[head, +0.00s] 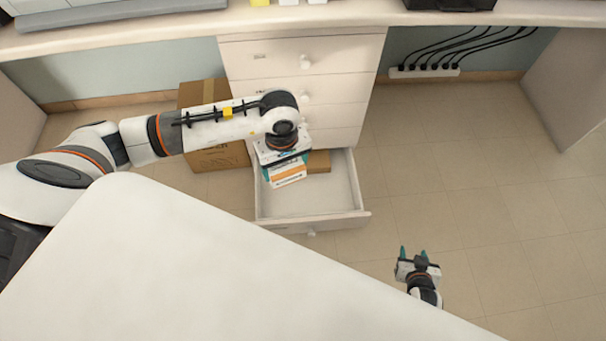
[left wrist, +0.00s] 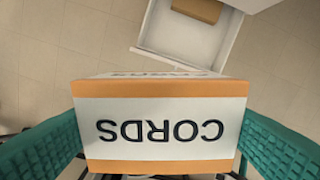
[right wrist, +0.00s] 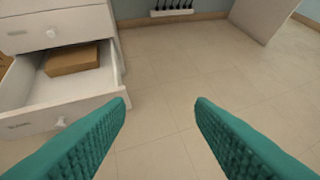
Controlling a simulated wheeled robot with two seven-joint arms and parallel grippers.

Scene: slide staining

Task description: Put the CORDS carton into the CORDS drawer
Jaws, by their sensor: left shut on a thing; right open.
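The CORDS carton (left wrist: 160,122) is white with orange edges and black lettering, which reads upside down in the left wrist view. My left gripper (head: 284,168) is shut on it, with a teal finger at each side. In the head view the carton (head: 288,174) shows under the gripper, over the left part of the open drawer (head: 312,199). The drawer is the bottom one of the white cabinet; its label is too small to read. My right gripper (head: 414,253) is open and empty, to the right of the drawer; its fingers (right wrist: 160,112) show in the right wrist view.
A small brown box (right wrist: 73,59) lies at the back of the open drawer. A larger cardboard box (head: 205,94) stands on the floor left of the cabinet (head: 340,52). A white surface (head: 180,270) fills the near left. The floor (head: 480,200) at right is clear.

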